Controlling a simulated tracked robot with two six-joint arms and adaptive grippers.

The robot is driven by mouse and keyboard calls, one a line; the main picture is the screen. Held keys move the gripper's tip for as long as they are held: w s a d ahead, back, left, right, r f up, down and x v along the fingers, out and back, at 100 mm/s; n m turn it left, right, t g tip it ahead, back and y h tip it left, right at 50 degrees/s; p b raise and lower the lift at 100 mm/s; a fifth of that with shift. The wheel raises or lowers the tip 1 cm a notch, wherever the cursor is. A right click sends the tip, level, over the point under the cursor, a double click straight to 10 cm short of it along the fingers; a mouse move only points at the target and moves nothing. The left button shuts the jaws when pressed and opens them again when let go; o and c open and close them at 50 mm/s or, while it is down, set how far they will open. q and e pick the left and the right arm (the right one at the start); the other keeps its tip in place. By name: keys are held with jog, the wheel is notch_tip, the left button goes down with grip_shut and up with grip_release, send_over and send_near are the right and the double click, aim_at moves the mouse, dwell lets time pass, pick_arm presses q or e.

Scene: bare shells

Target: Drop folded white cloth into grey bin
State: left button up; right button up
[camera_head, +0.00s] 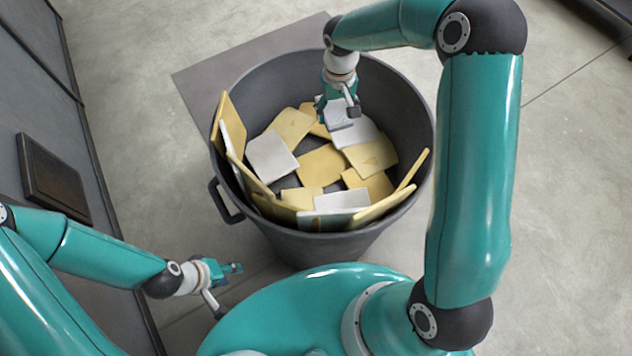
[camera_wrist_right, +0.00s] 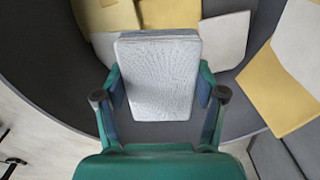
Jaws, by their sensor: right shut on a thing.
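The grey bin (camera_head: 285,240) stands on the floor in front of me, with several yellow and white folded cloths inside. My right gripper (camera_head: 338,105) is inside the bin's rim, toward its back right. It is shut on a folded white cloth (camera_wrist_right: 157,85), gripped by its two side edges in the right wrist view. In the head view the held cloth (camera_head: 338,116) partly overlaps another white cloth, and I cannot tell whether they touch. My left gripper (camera_head: 224,287) is open and empty, outside the bin at lower left.
White cloths (camera_head: 272,157) and yellow cloths (camera_head: 322,163) lie in the bin, some leaning on its wall. A handle (camera_head: 224,203) sticks out at the bin's left. A grey mat (camera_head: 205,77) lies behind it. A dark wall panel (camera_head: 52,176) is at left. Floor at right is clear.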

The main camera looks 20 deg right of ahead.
jog(key=f, duration=0.1)
jog(key=f+b, duration=0.1)
jog(key=f, duration=0.1)
jog(key=shift+w+a+f+b, duration=0.25)
jog(key=shift+a+b, duration=0.1)
jog(key=shift+f+b, duration=0.3)
jog(key=shift+f, duration=0.25)
jog(key=o, duration=1.4)
jog(key=shift+s, duration=0.1)
notch_tip(320, 180, up, 12)
jog(key=shift+f, duration=0.1)
